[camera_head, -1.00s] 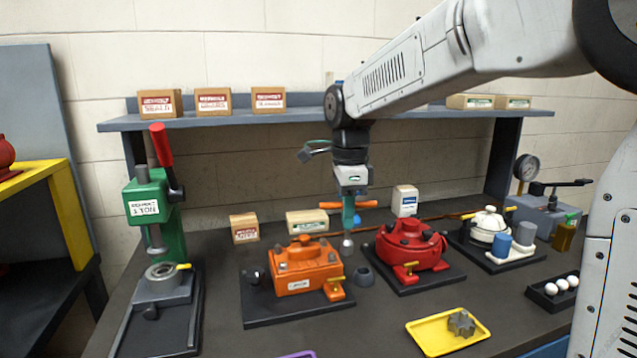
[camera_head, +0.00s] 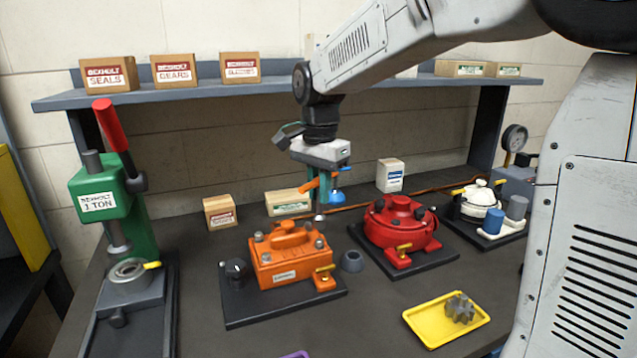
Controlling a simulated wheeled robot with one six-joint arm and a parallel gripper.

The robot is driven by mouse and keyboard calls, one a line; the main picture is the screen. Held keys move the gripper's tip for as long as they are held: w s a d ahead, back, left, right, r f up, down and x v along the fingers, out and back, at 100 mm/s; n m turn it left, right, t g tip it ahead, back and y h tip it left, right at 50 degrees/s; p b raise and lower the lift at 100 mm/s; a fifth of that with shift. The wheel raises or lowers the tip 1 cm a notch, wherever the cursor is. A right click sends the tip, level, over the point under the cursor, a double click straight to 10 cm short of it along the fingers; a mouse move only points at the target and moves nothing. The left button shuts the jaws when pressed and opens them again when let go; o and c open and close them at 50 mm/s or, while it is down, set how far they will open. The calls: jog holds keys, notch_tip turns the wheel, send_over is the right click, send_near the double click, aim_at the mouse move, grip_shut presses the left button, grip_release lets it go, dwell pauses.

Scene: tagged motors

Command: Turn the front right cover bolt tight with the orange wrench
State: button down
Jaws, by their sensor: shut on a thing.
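My gripper (camera_head: 325,188) is shut on the orange wrench (camera_head: 311,187) and holds it above and behind the right side of the orange motor (camera_head: 287,256). The wrench handle is partly hidden by the jaws. A round silver end (camera_head: 320,217) shows below, apparently the wrench's socket. The orange motor stands on a black base plate, with grey bolt heads on its cover. The front right cover bolt (camera_head: 319,243) is visible on it, and the wrench looks clear of it.
The red motor (camera_head: 400,225) stands to the right, with a small dark grey cup (camera_head: 352,261) between the motors. A green press (camera_head: 108,200) is at left. A yellow tray (camera_head: 425,320) with a gear lies at front right. The shelf (camera_head: 200,92) spans the back.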

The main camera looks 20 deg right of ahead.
aim_at(320, 215)
jog(key=n, duration=0.4)
jog(key=shift+f+n, duration=0.25)
jog(key=shift+n, duration=0.15)
jog(key=n, duration=0.4)
jog(key=shift+f+n, duration=0.25)
jog(key=shift+n, duration=0.05)
jog(key=n, duration=0.4)
jog(key=shift+f, duration=0.25)
jog(key=n, duration=0.6)
jog(key=shift+f, duration=0.3)
jog(key=shift+s, duration=0.1)
jog(key=shift+f, duration=1.2)
